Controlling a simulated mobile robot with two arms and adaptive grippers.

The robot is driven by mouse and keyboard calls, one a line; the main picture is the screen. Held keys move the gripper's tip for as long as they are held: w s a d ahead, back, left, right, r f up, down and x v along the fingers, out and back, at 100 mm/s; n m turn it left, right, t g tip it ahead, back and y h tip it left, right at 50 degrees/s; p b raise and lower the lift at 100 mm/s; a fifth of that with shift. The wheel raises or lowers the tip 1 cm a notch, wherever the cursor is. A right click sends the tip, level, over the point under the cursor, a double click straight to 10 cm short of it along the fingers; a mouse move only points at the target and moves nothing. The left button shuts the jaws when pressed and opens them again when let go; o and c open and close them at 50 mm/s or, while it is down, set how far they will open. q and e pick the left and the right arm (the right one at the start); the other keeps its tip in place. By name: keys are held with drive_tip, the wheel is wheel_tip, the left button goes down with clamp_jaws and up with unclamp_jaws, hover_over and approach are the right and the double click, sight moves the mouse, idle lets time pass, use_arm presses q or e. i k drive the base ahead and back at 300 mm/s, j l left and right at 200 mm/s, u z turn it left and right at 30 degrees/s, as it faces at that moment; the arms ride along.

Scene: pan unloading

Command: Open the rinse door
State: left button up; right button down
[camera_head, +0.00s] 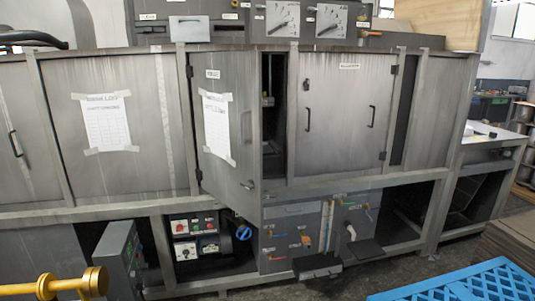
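A long grey steel washing machine fills the view. Its middle door (230,125) carries a taped paper sheet and a small label at the top. This door stands ajar, swung outward on its left-side hinges, with a dark gap (273,110) at its right edge. A door handle (246,128) sits near its free edge, with a latch (248,185) lower down. To its right, another door (340,120) is shut, with two handles. The labels are too small to read surely, so I cannot tell which one says rinse. Neither of my grippers is in view.
A control box (197,237) with knobs and a blue handwheel (244,233) sits below the middle door. Pipes and valves (305,240) are to its right. A gold-coloured bar (55,286) is at the lower left.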

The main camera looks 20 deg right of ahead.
sight(226, 86)
drive_tip(key=i+z, duration=0.4)
drive_tip(key=i, duration=0.7)
